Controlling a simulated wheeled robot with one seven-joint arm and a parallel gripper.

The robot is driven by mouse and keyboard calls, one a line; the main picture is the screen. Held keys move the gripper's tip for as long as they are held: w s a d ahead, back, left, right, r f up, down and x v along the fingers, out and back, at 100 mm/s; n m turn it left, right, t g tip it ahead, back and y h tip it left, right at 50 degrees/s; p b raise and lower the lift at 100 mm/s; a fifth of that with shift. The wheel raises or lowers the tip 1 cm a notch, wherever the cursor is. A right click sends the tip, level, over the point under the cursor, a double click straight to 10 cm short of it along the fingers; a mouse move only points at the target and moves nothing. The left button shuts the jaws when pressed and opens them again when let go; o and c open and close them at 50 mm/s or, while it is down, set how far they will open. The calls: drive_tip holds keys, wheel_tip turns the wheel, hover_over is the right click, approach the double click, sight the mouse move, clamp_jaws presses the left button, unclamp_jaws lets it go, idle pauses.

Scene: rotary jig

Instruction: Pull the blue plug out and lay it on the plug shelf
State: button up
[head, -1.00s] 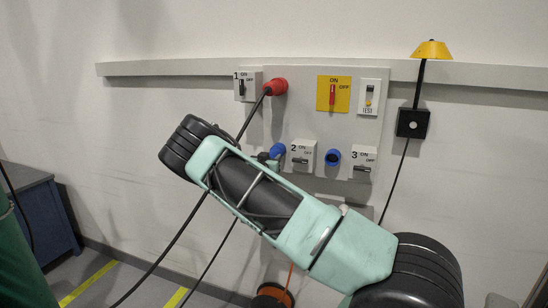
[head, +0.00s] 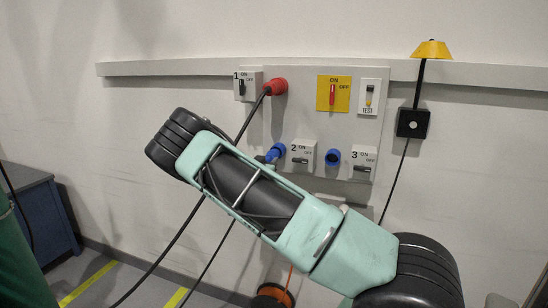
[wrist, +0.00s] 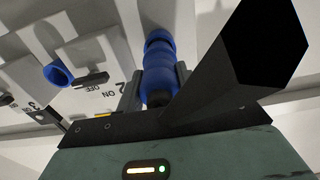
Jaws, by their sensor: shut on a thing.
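The blue plug (head: 275,153) is at the left blue socket on the grey panel, beside switch 2. In the wrist view the blue plug (wrist: 158,82) stands between the two dark fingers of my gripper (wrist: 157,88), which is shut on it. A blue ring shows at the plug's far end, against the panel; I cannot tell how far the plug is seated. In the head view my arm hides most of the gripper. I cannot make out the plug shelf for certain in either view.
The red plug (head: 276,87) with its black cable is above. An empty blue socket (head: 333,157) sits between switch 2 (head: 301,156) and switch 3 (head: 363,163). A grey rail (head: 180,68) runs along the wall.

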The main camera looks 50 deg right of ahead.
drive_tip(key=shift+v, duration=1.65)
